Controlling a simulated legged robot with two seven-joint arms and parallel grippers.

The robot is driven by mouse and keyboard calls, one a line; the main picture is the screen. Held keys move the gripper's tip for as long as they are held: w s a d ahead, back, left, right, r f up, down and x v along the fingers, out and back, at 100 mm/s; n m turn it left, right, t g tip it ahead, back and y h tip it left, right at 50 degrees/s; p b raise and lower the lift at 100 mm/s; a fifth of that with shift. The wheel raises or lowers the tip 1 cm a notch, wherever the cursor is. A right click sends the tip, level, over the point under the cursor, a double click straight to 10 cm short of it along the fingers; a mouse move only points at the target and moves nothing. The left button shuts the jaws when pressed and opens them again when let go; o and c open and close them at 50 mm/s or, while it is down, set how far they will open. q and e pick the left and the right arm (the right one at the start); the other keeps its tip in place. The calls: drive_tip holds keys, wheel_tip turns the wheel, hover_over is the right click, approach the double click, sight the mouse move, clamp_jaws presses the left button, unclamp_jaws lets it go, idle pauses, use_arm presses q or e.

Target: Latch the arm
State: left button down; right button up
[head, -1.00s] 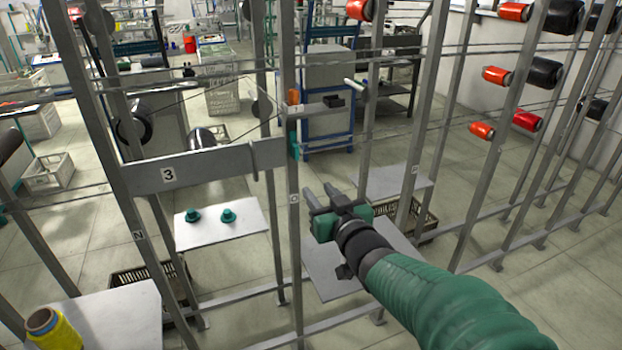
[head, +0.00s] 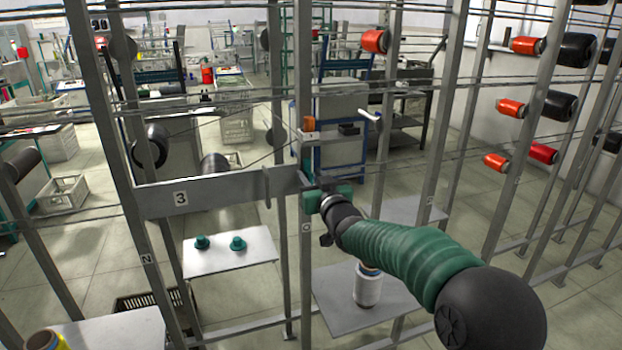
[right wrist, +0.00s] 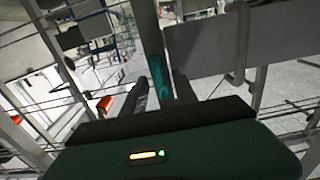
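A grey horizontal plate marked 3 (head: 215,193) spans the rack, with a hooked rod near its right end; it also shows in the right wrist view (right wrist: 210,50). A teal upright piece (head: 308,158) is on the post right of the plate, with an orange block (head: 309,124) above it. My right gripper (head: 313,187) is by this post, just below the teal piece. In the right wrist view its fingers (right wrist: 160,80) are apart, and the teal piece (right wrist: 159,80) shows between them. I cannot tell whether they touch it. My left gripper is not in view.
Grey posts and thin rails stand around my right arm. A shelf (head: 215,262) holds two teal knobs. A white spool (head: 368,290) stands on a lower shelf (head: 335,315). Orange and black bobbins (head: 511,108) hang at the right. A white lever (head: 368,116) projects beside the post.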

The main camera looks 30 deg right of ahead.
clamp_jaws()
idle(0.5)
drive_tip(key=shift+w+a+f+n+b, duration=0.1)
drive_tip(key=shift+a+f+n+b, duration=0.35)
drive_tip(key=shift+n+b, duration=2.25)
drive_tip(key=shift+w+a+f+n+b, duration=0.1)
drive_tip(key=shift+a+f+n+b, duration=0.4)
drive_tip(key=shift+n+b, duration=2.25)
drive_tip(key=shift+w+a+f+n+b, duration=0.1)
drive_tip(key=shift+a+f+n+b, duration=0.35)
drive_tip(key=shift+n+b, duration=2.25)
drive_tip(key=shift+d+f+n+p, duration=0.2)
drive_tip(key=shift+n+p, duration=0.6)
drive_tip(key=shift+n, duration=0.15)
unclamp_jaws()
drive_tip(key=shift+r, duration=0.1)
drive_tip(key=shift+a+r, duration=0.1)
